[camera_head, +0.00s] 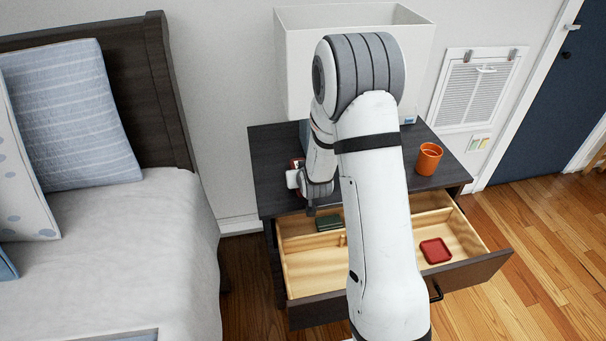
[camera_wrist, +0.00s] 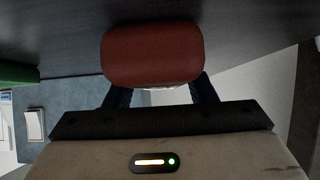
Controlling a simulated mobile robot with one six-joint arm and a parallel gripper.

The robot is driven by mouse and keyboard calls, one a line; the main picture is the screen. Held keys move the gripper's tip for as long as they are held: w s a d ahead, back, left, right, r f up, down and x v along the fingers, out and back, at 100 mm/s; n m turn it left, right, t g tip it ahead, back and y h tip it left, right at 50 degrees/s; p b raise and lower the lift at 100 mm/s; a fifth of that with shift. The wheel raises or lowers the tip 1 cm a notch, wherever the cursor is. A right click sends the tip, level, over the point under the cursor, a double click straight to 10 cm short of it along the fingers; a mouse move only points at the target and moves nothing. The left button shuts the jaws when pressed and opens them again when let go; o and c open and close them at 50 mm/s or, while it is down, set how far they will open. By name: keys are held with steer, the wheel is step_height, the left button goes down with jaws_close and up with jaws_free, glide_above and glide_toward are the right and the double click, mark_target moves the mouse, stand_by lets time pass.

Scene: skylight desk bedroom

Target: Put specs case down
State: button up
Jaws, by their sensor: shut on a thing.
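The specs case, a rounded red-brown block, shows in the wrist view (camera_wrist: 152,55). My gripper (camera_wrist: 158,95) is shut on it, with a dark finger at each side of its lower part. The dark nightstand top (camera_head: 272,150) lies behind the case in the wrist view; I cannot tell whether the two touch. In the head view my gripper (camera_head: 311,205) is at the nightstand's front left, by the edge above the open drawer. My arm hides much of it, and the case is not clearly seen there.
The open drawer (camera_head: 300,277) holds a dark green item (camera_head: 328,222) and a small red tray (camera_head: 435,251) in its compartments. An orange mug (camera_head: 428,159) stands at the nightstand's right. A large white lampshade (camera_head: 295,60) is at the back. The bed (camera_head: 130,250) is at left.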

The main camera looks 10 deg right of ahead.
steer(key=shift+r, duration=0.1)
steer(key=shift+f, duration=0.25)
steer(key=o, duration=1.1)
steer(key=shift+r, duration=0.1)
steer(key=shift+r, duration=0.1)
